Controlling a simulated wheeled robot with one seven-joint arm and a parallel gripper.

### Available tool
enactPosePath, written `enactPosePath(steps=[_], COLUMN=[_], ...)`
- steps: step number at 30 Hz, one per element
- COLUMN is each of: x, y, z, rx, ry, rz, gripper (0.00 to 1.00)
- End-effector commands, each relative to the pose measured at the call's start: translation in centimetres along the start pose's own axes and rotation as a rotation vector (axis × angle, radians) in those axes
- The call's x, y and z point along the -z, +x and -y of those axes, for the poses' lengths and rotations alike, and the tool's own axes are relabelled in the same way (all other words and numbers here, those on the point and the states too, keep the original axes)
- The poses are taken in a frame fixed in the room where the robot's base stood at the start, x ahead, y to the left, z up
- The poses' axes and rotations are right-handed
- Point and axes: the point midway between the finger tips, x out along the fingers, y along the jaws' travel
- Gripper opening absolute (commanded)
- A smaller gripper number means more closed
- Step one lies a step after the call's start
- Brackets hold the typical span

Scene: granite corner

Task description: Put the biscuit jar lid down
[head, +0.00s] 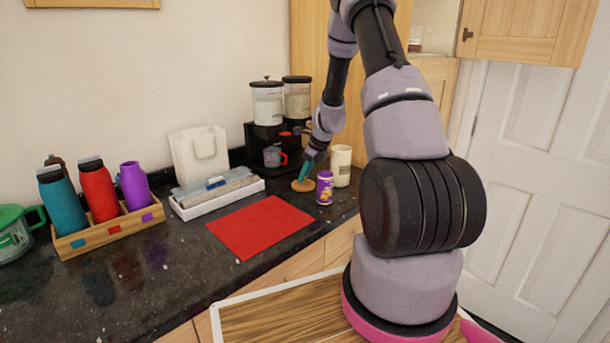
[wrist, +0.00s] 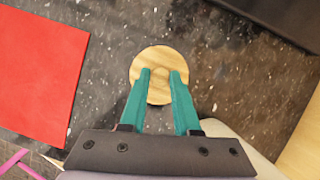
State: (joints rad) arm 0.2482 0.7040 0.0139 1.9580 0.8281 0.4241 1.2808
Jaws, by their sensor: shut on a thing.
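The biscuit jar lid is a round, pale wooden disc (head: 302,187) low over or on the dark granite counter, behind the right part of the red mat. It also shows in the wrist view (wrist: 160,57), with a small knob at its middle. My gripper (head: 306,174) has teal fingers pointing down at the lid. In the wrist view the fingertips (wrist: 161,74) are on either side of the knob, shut on it. I cannot tell whether the lid touches the counter. A cream jar (head: 341,165) stands to the right.
A purple can (head: 324,188) stands close to the right of the lid. A red mat (head: 260,226) lies flat in front. A white tray (head: 215,200) is left, a black dispenser stand (head: 262,143) behind. A wooden bottle rack (head: 110,231) is far left.

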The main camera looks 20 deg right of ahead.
Motion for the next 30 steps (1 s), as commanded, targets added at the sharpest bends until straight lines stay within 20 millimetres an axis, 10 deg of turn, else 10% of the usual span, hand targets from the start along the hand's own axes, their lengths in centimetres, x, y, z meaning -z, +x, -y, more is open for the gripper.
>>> enactPosePath(steps=[2,3,5,17,30], x=[0.1,0.1,0.1,-0.1,-0.1], y=[0.2,0.2,0.2,-0.4,-9.0], z=[0.0,0.0,0.0,0.0,0.0], rx=[-0.001,0.000,0.000,0.001,0.003], ry=[0.001,0.000,0.000,-0.001,-0.001], rz=[0.000,0.000,0.000,0.000,0.001], gripper=[0.00,0.42,0.60,0.60,0.60])
